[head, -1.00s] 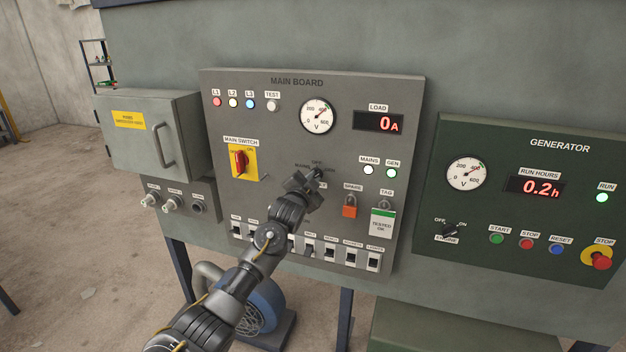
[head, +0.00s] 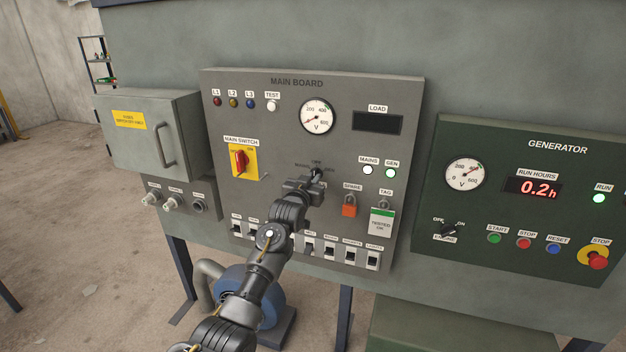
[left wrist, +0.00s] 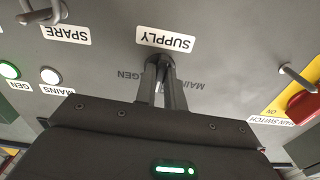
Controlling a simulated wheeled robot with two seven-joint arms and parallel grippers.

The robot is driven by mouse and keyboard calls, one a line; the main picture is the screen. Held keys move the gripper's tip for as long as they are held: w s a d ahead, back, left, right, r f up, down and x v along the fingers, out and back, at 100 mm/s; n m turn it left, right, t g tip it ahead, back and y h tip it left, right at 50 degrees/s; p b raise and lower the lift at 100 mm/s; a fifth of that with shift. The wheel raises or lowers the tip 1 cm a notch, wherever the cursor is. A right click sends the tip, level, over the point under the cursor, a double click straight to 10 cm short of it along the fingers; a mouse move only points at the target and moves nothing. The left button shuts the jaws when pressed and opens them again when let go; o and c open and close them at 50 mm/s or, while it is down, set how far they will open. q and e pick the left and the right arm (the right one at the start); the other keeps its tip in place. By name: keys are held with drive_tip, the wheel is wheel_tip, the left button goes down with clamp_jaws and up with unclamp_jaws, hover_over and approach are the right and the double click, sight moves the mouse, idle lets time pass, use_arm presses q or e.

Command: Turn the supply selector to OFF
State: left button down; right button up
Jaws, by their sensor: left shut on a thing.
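The supply selector (head: 316,173) is a small dark knob on the grey main board (head: 330,225), below the voltmeter, with MAINS, OFF and GEN around it. In the head view it looks roughly upright, towards OFF. My left gripper (head: 314,178) is shut on the knob from the front and below. In the left wrist view, which is upside down, the two fingers (left wrist: 163,88) close around the selector (left wrist: 156,64) beside the SUPPLY label (left wrist: 165,40). MAINS and GEN print shows there; OFF is hidden by the gripper. My right gripper is out of view.
The red main switch (head: 241,160) is left of my gripper. An orange padlock (head: 349,208) and a tag (head: 382,222) hang to its right. A row of breakers (head: 330,249) lies below. The generator panel (head: 520,150) stands further right.

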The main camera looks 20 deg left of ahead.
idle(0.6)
use_arm(q)
drive_tip(key=c, duration=1.5)
unclamp_jaws()
drive_tip(key=shift+s, duration=0.15)
drive_tip(key=s, duration=0.3)
drive_tip(key=s+b, duration=0.1)
drive_tip(key=s, duration=0.3)
drive_tip(key=s+b, duration=0.1)
drive_tip(key=s, duration=0.2)
drive_tip(key=shift+s+a, duration=0.3)
drive_tip(key=shift+a, duration=0.05)
